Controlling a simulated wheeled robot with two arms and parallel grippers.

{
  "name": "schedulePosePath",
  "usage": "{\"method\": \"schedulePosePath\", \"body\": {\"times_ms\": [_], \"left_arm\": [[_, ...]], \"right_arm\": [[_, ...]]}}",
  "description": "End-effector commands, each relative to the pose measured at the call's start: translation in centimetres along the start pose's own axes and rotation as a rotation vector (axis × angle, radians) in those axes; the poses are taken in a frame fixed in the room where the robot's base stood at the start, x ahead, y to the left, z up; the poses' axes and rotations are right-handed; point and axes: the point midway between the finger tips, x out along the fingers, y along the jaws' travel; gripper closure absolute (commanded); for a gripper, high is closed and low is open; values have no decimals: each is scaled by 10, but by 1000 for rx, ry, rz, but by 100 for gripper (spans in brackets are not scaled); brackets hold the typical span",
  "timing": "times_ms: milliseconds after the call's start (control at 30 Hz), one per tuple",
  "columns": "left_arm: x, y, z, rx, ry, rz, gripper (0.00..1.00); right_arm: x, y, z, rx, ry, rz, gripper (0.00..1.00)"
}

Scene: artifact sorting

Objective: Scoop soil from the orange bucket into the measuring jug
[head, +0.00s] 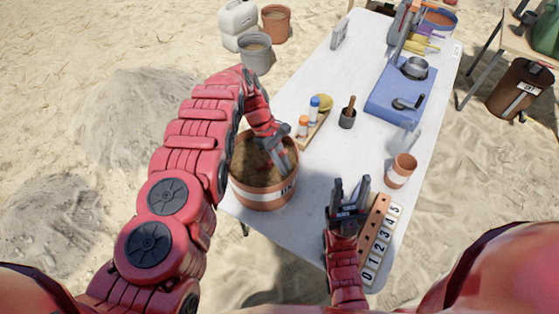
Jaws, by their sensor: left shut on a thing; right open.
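The orange-brown bucket (262,204) with a pale band and label stands at the table's left edge, with brown soil (250,165) inside. My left gripper (280,150) reaches down over the bucket's right part, its tips at about the soil. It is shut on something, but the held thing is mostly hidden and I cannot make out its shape. My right gripper (349,186) is open and empty above the near part of the table. A small translucent item (411,138) on the table's right side may be the measuring jug; I cannot tell for certain.
The white table (325,160) holds an orange-brown pot (402,170), a numbered strip (382,246), a mortar with pestle (348,117), small bottles (303,126) and a blue mat (385,101) with a metal pan. The table's middle is clear.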

Motion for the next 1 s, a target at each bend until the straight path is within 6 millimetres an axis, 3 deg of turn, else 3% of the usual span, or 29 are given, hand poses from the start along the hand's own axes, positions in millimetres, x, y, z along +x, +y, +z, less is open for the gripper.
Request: {"method": "schedulePosePath", "body": {"times_ms": [1000], "left_arm": [[-69,-8,41,0,0,0,100]], "right_arm": [[26,1,-4,0,0,0,50]]}}
